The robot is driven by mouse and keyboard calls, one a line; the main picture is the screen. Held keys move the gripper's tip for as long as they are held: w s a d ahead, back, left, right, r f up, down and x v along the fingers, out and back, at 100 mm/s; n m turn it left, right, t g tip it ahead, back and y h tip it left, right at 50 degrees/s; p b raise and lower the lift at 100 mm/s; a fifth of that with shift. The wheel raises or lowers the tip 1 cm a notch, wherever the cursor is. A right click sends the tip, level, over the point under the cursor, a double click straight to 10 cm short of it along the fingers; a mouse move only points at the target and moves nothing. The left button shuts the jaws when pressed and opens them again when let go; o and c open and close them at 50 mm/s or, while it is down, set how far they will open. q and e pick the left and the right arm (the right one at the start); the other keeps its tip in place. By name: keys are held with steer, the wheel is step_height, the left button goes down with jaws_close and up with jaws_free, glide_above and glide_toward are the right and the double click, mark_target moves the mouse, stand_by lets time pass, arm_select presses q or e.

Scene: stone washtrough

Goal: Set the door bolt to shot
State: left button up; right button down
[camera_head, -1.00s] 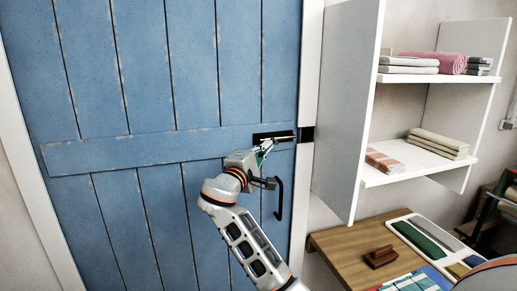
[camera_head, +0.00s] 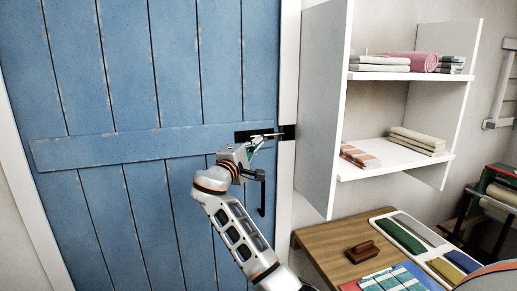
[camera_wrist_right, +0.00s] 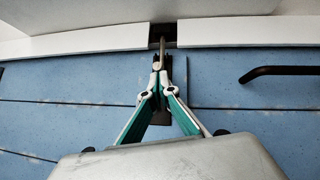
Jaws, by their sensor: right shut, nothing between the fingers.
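The blue door (camera_head: 110,95) is closed against its white frame. Its door bolt (camera_head: 268,135) is a pale metal rod on a black plate at the door's right edge. A black keeper (camera_head: 288,132) sits on the frame beside it. In the right wrist view the bolt rod (camera_wrist_right: 162,44) runs from the fingertips across the door edge to the dark keeper (camera_wrist_right: 164,31). My right gripper (camera_head: 258,141) is shut, its fingertips at the bolt; the wrist view shows the closed tips (camera_wrist_right: 159,66) in line with the rod, holding nothing. Whether they touch it is unclear. My left gripper is not in view.
A black door handle (camera_head: 262,196) hangs below the bolt, close to my right gripper. White shelves (camera_head: 318,110) with folded cloth stand right of the frame. A wooden table (camera_head: 325,240) with a brown block (camera_head: 362,252) and a tray of coloured strips is below.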

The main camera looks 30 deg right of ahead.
steer(key=shift+s+d, duration=0.15)
steer(key=shift+d, duration=0.75)
steer(key=v, duration=1.2)
